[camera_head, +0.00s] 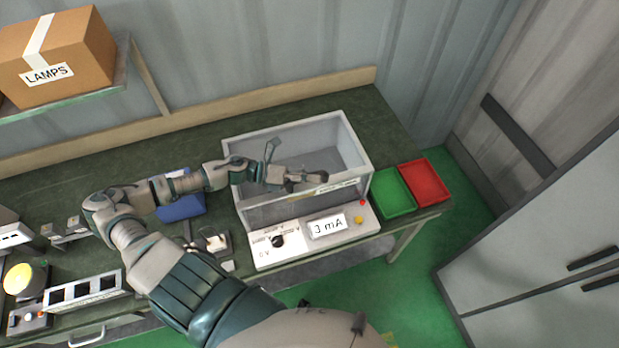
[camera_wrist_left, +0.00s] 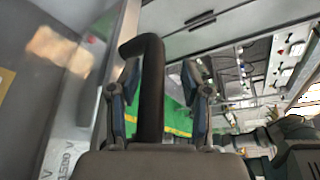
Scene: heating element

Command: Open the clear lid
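The clear-walled box (camera_head: 352,140) with a pale rim stands on the bench in the head view. Its clear lid is hard to make out against the box, and I cannot tell how far it is raised. My left gripper (camera_head: 296,165) is over the front part of the box with its fingers spread. In the left wrist view, a dark hooked handle (camera_wrist_left: 152,95) stands between the two fingers of the left gripper (camera_wrist_left: 164,72). It is closer to the left finger, with a gap to the right finger. My right gripper is in neither view.
A control panel (camera_head: 290,257) with a knob and a "3 mA" display is at the box's front. Green (camera_head: 391,193) and red (camera_head: 424,183) trays sit right of it. A blue bin (camera_head: 181,208) and several devices are to the left, under my arm. A cabinet (camera_head: 550,240) stands at right.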

